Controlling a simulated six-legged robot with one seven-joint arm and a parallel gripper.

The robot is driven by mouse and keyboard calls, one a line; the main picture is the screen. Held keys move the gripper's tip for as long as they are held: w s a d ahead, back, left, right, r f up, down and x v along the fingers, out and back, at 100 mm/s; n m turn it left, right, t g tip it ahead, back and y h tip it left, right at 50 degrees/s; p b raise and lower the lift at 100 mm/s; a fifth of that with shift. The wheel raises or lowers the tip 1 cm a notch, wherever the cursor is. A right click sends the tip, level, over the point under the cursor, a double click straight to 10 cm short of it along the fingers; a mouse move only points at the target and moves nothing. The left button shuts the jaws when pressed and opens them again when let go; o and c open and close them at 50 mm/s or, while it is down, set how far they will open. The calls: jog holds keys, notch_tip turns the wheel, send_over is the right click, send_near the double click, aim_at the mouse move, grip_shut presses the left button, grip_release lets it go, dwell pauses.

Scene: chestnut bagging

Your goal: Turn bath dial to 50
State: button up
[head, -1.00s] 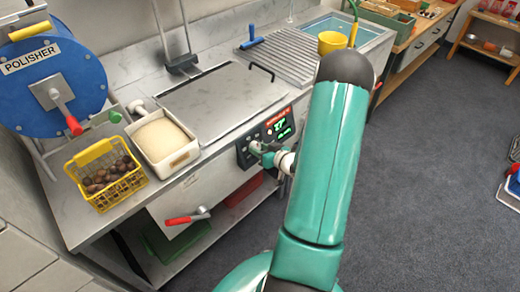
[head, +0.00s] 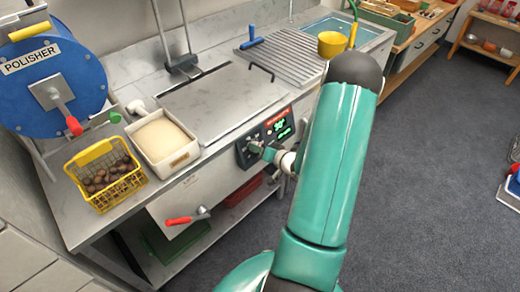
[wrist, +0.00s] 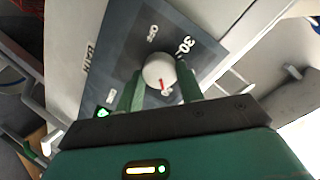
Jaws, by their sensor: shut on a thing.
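The bath dial (wrist: 158,71) is a round white knob with a red pointer mark, on a dark panel (wrist: 178,35) printed with numbers, one of them 30. In the wrist view my gripper (wrist: 158,84) has its two green fingers on either side of the dial, shut on it. The red mark points down in that view, toward a number partly hidden by the fingers. In the head view my gripper (head: 266,153) reaches the panel (head: 250,146) on the bath's front and hides most of the dial. The green display (head: 280,125) seems to read about 30, small and blurred.
The lidded steel bath (head: 225,100) stands on the counter. Left of it are a white tray (head: 165,140), a yellow basket (head: 105,175) of chestnuts and the blue polisher (head: 55,75). A red-handled lever (head: 187,218) sticks out below.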

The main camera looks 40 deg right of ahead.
jog(key=o, duration=1)
jog(key=shift+s, duration=0.1)
jog(key=v, duration=1.3)
jog(key=shift+s+r, duration=0.2)
jog(key=shift+s, duration=0.15)
